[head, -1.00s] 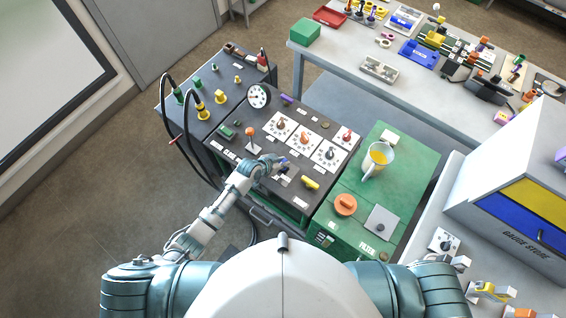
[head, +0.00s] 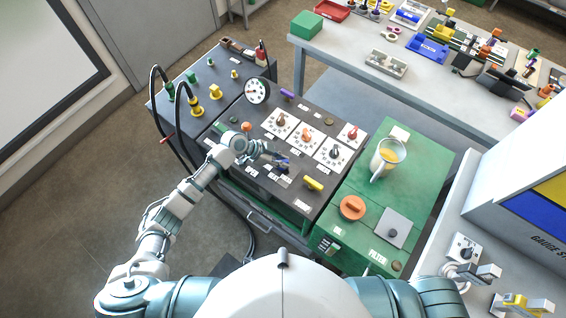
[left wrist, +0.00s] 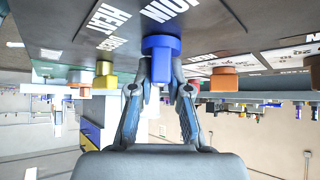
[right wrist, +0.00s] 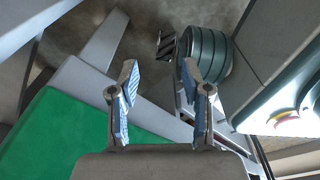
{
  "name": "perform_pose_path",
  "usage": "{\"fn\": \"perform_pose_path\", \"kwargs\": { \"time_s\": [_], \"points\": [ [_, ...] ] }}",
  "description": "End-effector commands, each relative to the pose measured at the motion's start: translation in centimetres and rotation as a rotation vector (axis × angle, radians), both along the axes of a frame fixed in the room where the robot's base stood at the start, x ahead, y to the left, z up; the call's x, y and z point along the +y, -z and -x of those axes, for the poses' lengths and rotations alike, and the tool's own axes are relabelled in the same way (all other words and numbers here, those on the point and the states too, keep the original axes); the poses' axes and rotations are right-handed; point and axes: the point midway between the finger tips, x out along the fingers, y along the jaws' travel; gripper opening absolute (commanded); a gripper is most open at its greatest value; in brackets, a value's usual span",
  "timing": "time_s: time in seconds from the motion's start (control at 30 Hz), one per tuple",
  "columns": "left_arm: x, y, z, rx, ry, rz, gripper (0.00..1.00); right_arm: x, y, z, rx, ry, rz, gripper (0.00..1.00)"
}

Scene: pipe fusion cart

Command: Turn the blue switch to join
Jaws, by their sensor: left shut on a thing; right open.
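The blue switch (left wrist: 160,45) sits on the dark panel of the cart, beside white labels reading JOIN (left wrist: 167,10) and HEAT (left wrist: 108,18), inverted in the left wrist view. My left gripper (left wrist: 161,82) is shut on its narrow blue handle, one finger on each side. In the head view my left gripper (head: 272,154) reaches in from the left over the panel, and a bit of the blue switch (head: 282,162) shows at its fingertips. The switch's exact angle is unclear. My right gripper (right wrist: 165,88) is open and empty; it is outside the head view.
Black hoses (head: 180,120) loop at the left. A pitcher (head: 387,158) stands on the green cabinet (head: 420,180). The gauge store box (head: 520,205) is at right.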

Motion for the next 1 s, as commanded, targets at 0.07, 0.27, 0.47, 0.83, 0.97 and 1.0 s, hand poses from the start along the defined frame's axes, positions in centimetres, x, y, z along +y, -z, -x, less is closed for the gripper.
{"fn": "perform_pose_path", "kwargs": {
  "time_s": [0.07, 0.27, 0.47, 0.83, 0.97, 1.0],
  "points": [
    [-0.16, 0.19, 0.19, 0.003, 0.016, 0.001, 0.00, 0.17, -0.03, -0.69, -0.004, 0.001, -0.001, 0.48],
    [-0.20, 0.06, 0.23, 0.004, 0.028, 0.001, 0.00, 0.36, -0.27, -1.31, -0.006, 0.003, -0.003, 0.48],
    [-0.21, 0.04, 0.24, 0.003, 0.030, 0.001, 0.00, 0.40, -0.28, -1.30, -0.006, 0.004, -0.006, 0.48],
    [-0.09, 0.03, 0.11, 0.002, 0.026, 0.001, 0.42, 0.23, -0.24, -1.35, -0.007, 0.002, -0.005, 0.48],
    [0.05, -0.01, 0.04, 0.001, 0.025, 0.001, 0.42, 0.33, -0.24, -1.28, -0.007, 0.001, -0.006, 0.48],
    [0.18, -0.13, 0.02, 0.001, 0.025, 0.001, 0.42, 0.54, -0.30, -1.27, -0.005, 0.004, -0.004, 0.48]
  ]
}}
